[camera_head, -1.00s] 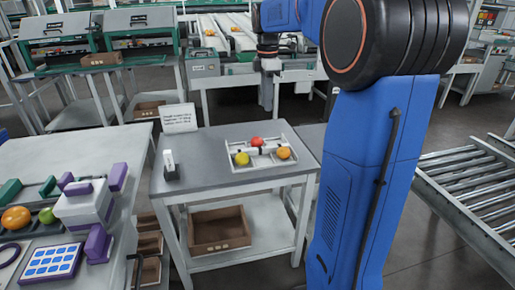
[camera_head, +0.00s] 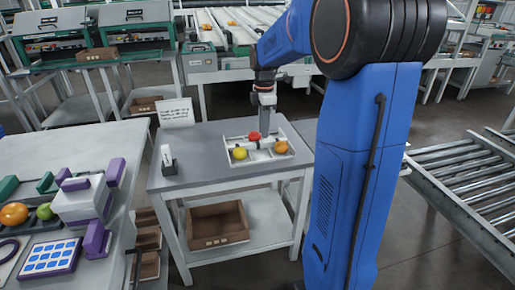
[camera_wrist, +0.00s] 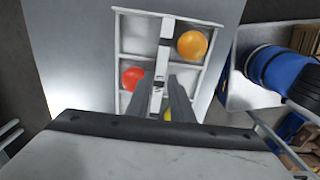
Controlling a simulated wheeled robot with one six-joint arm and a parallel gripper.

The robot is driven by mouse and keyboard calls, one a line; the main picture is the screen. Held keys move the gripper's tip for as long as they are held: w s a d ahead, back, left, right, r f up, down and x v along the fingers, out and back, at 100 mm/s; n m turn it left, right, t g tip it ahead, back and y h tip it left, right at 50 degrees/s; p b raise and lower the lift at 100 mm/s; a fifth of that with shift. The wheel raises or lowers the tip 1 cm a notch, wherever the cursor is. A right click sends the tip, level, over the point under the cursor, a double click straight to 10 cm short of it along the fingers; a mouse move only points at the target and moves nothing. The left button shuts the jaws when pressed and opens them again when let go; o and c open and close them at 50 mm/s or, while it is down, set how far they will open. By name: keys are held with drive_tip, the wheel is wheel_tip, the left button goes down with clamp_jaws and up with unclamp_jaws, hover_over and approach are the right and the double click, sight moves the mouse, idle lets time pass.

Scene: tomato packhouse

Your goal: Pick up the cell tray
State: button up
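The cell tray (camera_head: 229,153) is white and shallow, with divided cells, and lies on the small grey table. It holds a red tomato (camera_head: 254,136), a yellow one (camera_head: 240,153) and an orange one (camera_head: 281,147). My gripper (camera_head: 262,112) points down above the tray's far part. In the wrist view, my gripper's fingers (camera_wrist: 160,90) are apart, one on each side of the tray's light central bar (camera_wrist: 166,35). The red (camera_wrist: 132,78) and orange (camera_wrist: 193,44) tomatoes show beside it; the yellow one (camera_wrist: 168,114) is mostly hidden. I cannot tell whether the fingers touch the bar.
A white sign (camera_head: 176,112) and a small dark holder (camera_head: 168,163) stand on the table's left side. A brown crate (camera_head: 218,226) is on the shelf below. A bench with a purple-trimmed device (camera_head: 82,200) is at left; a roller conveyor (camera_head: 465,190) is at right.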

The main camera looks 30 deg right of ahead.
sight(264, 141)
drive_tip(key=shift+s+f, duration=0.1)
drive_tip(key=shift+f, duration=2.1)
drive_tip(key=shift+f, duration=0.1)
clamp_jaws()
